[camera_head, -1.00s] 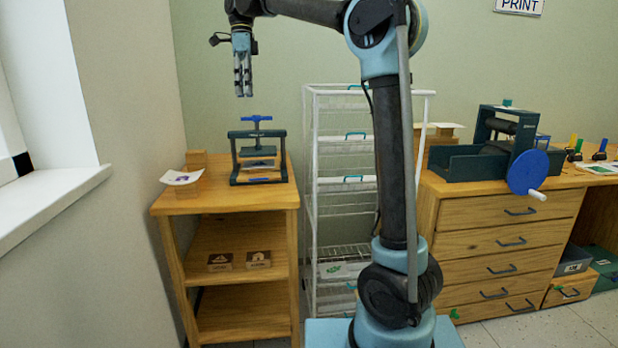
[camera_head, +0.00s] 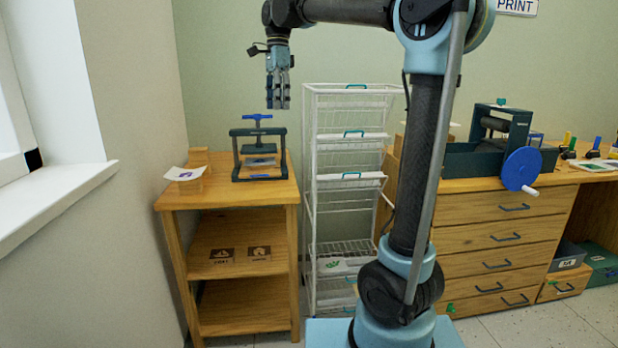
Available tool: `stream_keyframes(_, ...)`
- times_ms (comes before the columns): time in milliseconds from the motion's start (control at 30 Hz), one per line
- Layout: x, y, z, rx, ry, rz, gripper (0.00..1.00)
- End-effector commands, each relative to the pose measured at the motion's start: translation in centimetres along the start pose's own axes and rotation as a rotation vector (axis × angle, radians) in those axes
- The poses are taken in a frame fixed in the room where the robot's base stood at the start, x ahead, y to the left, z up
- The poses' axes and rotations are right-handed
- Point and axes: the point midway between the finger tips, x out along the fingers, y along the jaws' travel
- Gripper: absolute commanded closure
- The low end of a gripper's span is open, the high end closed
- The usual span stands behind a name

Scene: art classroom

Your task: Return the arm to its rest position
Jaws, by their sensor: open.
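My gripper (camera_head: 278,104) hangs fingers down in the upper middle left of the head view. It appears empty, and its fingertips are above and a little to the right of the small press (camera_head: 258,150) in the picture. The fingers look close together from this side, and the gap between them is hard to see. My arm (camera_head: 418,170) rises from its base at the bottom middle, then reaches left across the top of the view. It hides part of the wooden drawer cabinet behind it.
The press stands on a wooden shelf unit (camera_head: 222,194) beside a card on a wooden holder (camera_head: 185,174). A white wire rack (camera_head: 311,130) stands right of it. A roller press with a blue wheel (camera_head: 522,169) sits on the drawer cabinet (camera_head: 480,235). A window sill (camera_head: 60,195) juts out at left.

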Motion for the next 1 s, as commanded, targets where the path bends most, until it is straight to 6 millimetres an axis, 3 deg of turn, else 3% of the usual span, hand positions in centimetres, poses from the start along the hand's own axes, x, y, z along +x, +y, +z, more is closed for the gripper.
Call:
stream_keyframes(100, 2.2, 2.6, -3.2, -0.091, 0.002, -0.029, 0.53)
stream_keyframes(400, 8.8, 9.2, -9.5, -0.347, 0.030, -0.099, 0.53)
stream_keyframes(667, 16.0, 15.3, -13.6, -0.568, 0.081, -0.146, 0.53)
stream_keyframes(1000, 27.4, 22.9, -17.1, -0.855, 0.178, -0.179, 0.53)
